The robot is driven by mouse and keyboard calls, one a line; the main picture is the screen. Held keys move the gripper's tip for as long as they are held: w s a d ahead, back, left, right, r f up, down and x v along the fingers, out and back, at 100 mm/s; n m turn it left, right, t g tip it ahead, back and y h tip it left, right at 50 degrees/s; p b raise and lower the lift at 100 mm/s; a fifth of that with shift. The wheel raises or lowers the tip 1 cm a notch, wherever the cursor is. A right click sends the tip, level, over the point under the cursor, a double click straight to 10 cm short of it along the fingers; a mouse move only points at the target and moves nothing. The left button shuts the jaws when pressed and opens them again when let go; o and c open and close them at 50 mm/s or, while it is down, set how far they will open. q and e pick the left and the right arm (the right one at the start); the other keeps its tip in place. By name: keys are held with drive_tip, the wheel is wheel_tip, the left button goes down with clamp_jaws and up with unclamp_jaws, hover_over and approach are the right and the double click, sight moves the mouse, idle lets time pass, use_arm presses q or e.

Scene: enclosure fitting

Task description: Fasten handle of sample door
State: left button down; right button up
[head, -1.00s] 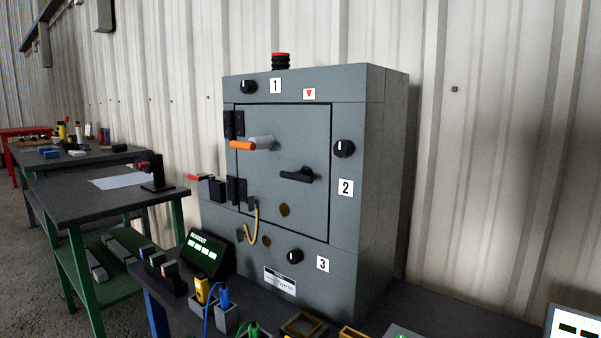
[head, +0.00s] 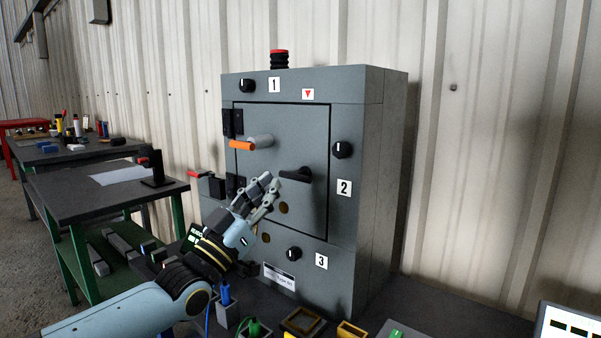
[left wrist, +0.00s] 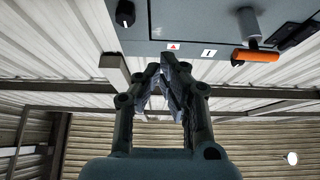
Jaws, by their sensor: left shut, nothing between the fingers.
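The grey door (head: 290,130) of the cabinet is flush in its frame in the head view. Its black lever handle (head: 305,174) points left, about level, with its tip close to my left fingers. My left gripper (head: 271,183) is shut and empty, in front of the door just left of the handle; I cannot tell whether it touches the lever. In the left wrist view the gripper (left wrist: 172,68) points at the cabinet (left wrist: 190,15), which appears upside down. The black handle cannot be made out there. My right gripper is not in view.
An orange-tipped grey lever (head: 243,145) sticks out above left of the handle; it also shows in the left wrist view (left wrist: 255,55). Black knobs (head: 342,150) surround the door. Small bins (head: 303,321) stand below. A side table (head: 85,190) stands at left.

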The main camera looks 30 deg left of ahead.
use_arm(q)
drive_tip(key=shift+w, duration=0.1)
drive_tip(key=a+x, duration=0.1)
drive_tip(key=x, duration=0.9)
drive_tip(key=shift+w+d+f+b, duration=0.15)
drive_tip(key=shift+f+b, duration=0.05)
drive_tip(key=shift+f, duration=0.5)
drive_tip(key=shift+w+d+f+b, duration=0.15)
drive_tip(key=shift+f+b, duration=0.1)
drive_tip(key=shift+f, duration=0.45)
drive_tip(key=shift+w+d+f+b, duration=0.1)
drive_tip(key=shift+d+f+b, duration=0.1)
drive_tip(key=shift+f, duration=0.5)
drive_tip(key=shift+d+f+m+g+h+b, duration=0.1)
drive_tip(key=shift+f+m+g+h+b, duration=0.1)
drive_tip(key=shift+m+h+b, duration=0.5)
drive_tip(key=shift+f+m+g+h+b, duration=0.15)
drive_tip(key=shift+m+h, duration=0.35)
drive_tip(key=shift+m, duration=0.6)
